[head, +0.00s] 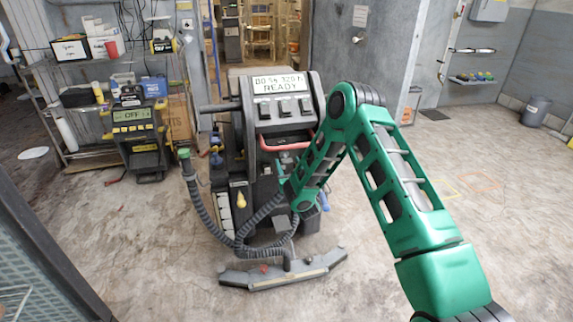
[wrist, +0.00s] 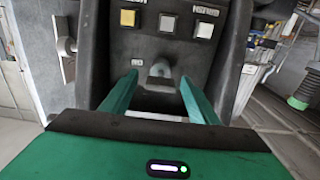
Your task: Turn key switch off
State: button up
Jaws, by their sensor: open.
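The grey floor-cleaning machine (head: 280,105) stands in the middle of the head view, its display reading READY. In the wrist view its dark panel (wrist: 110,70) fills the upper middle. A small grey rounded piece on the panel, apparently the key switch (wrist: 160,69), lies between my green fingertips. A small white label (wrist: 137,62) sits beside it. My gripper (wrist: 158,82) is open, one finger on each side of the switch; I cannot tell whether they touch it. In the head view my arm hides the fingertips, and I cannot make out the switch there.
Yellow, grey and white square buttons (wrist: 167,22) sit above the switch in the wrist view. A hose (head: 200,210) and wide squeegee (head: 285,270) are low on the machine. A loaded shelf (head: 95,155) stands at left. Open floor lies at right.

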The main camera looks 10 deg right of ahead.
jog(key=shift+w+r, duration=0.1)
jog(key=shift+w, duration=0.75)
jog(key=c, duration=1.1)
jog(key=shift+o, duration=0.2)
